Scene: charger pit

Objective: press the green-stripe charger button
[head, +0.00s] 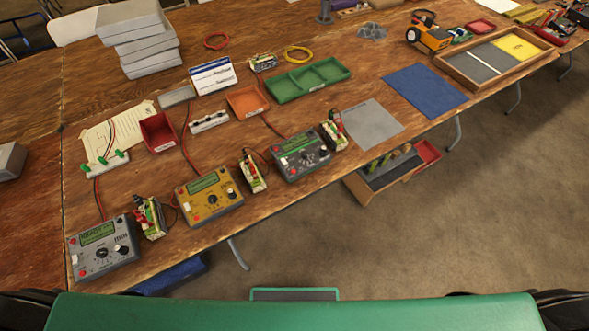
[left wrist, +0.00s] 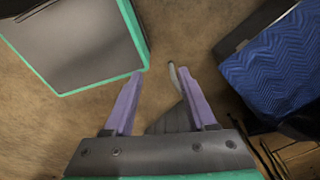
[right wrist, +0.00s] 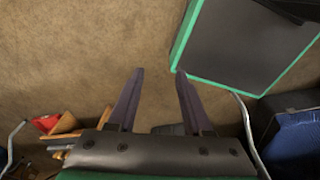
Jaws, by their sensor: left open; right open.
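Three chargers stand along the near edge of the wooden table in the head view. A grey charger (head: 103,247) is at the left, a yellow charger (head: 208,195) in the middle and a dark grey charger (head: 300,155) at the right. Each has a greenish display, a dark knob and small red buttons or sockets. My left gripper (left wrist: 160,72) is open and empty over the floor in the left wrist view. My right gripper (right wrist: 160,71) is open and empty over the floor. Neither gripper shows in the head view.
Battery packs with wires (head: 150,218) stand beside the chargers. Behind are a red bin (head: 158,131), an orange bin (head: 246,101), a green tray (head: 308,77) and a white-blue card (head: 212,76). A grey mat (head: 372,123) and blue mat (head: 425,88) lie to the right.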

